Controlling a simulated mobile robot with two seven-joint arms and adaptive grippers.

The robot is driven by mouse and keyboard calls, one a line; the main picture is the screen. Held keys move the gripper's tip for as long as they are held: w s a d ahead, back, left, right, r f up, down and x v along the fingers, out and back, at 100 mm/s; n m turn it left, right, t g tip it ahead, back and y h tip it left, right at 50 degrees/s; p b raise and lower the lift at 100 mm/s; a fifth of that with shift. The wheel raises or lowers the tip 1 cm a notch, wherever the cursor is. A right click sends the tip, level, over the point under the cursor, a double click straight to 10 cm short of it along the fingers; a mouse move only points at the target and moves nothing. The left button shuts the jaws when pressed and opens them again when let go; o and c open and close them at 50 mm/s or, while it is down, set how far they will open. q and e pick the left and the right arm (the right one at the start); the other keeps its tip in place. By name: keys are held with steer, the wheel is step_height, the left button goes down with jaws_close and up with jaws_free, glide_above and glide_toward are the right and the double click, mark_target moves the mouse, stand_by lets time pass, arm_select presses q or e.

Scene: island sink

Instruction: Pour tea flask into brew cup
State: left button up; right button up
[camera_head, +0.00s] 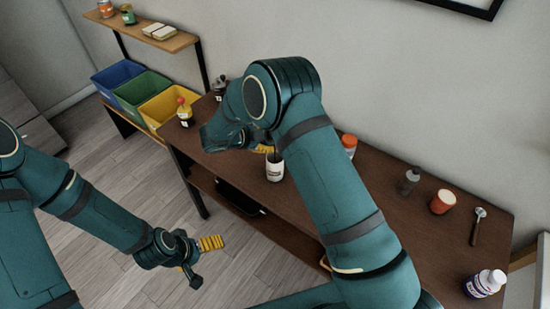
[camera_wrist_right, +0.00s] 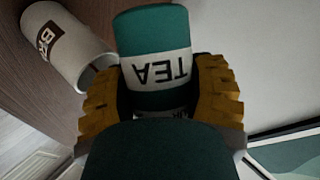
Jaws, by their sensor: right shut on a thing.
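The tea flask (camera_wrist_right: 160,60) is teal with a white band reading TEA, upside down in the right wrist view. My right gripper (camera_wrist_right: 160,95) is shut on it, with a yellow finger on each side. In the head view my right arm hides most of the flask, so its tilt is hard to judge. The white brew cup (camera_head: 275,168) stands upright on the dark table, just beside and below my right gripper (camera_head: 264,149). The cup also shows at upper left in the wrist view (camera_wrist_right: 75,55), its label partly visible. My left gripper (camera_head: 208,257) hangs low over the floor, apart from both; its opening is unclear.
Blue, green and yellow bins (camera_head: 172,105) stand at left.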

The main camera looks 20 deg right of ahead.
steer(key=shift+r+m+b, duration=0.2)
steer(key=shift+m+b, duration=0.1)
steer(key=shift+b, duration=0.3)
steer(key=shift+r+m+t+b, duration=0.4)
steer(key=shift+m+t+b, duration=0.3)
steer(key=shift+b, duration=1.05)
steer(key=shift+b, duration=0.35)
